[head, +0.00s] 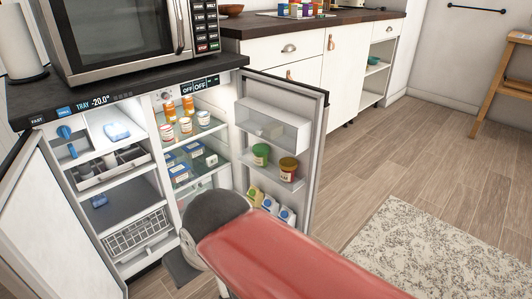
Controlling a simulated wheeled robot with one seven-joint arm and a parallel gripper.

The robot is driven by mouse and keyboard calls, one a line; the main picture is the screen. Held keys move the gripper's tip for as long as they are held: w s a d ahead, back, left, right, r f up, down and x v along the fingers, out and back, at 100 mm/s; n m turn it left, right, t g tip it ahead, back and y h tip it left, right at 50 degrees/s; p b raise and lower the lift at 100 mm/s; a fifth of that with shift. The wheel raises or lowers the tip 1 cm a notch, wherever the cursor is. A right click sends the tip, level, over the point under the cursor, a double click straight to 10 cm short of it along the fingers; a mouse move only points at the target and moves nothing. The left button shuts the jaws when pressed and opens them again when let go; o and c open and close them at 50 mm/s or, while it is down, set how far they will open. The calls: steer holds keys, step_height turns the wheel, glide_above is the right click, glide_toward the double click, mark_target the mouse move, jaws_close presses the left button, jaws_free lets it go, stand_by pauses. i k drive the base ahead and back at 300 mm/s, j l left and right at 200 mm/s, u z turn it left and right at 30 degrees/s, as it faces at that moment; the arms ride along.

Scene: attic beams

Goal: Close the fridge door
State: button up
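The fridge (133,176) stands at the left under a dark counter, with two compartments showing. Its right door (310,142) is swung open toward the right and holds a clear bin, jars and cartons on its inner shelves. Its left door (50,225) is also open, swung out to the left. The freezer side holds trays and a wire basket; the fridge side holds bottles and boxes on shelves. My red and grey arm (280,250) reaches up from the bottom in front of the right compartment and hides part of it. My gripper's fingers are not visible.
A microwave (120,40) and a paper towel roll (15,45) sit on the counter above. White cabinets (295,65) stand behind the right door. A patterned rug (440,250) and a wooden stool (500,80) are at the right. Wooden floor between them is clear.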

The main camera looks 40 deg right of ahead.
mark_target(303, 110)
steer(key=l+u, duration=0.1)
steer(key=l, duration=0.4)
steer(key=k+l+u, duration=0.1)
steer(key=l, duration=0.4)
steer(key=k+l+u, duration=0.15)
steer(key=l, duration=0.35)
steer(key=l+u, duration=0.1)
steer(key=l, duration=0.4)
steer(key=k+l+u, duration=0.1)
steer(key=l, duration=0.35)
steer(key=l+u, duration=0.5)
steer(key=l, duration=1.35)
steer(key=k+l, duration=0.2)
steer(key=k, duration=0.1)
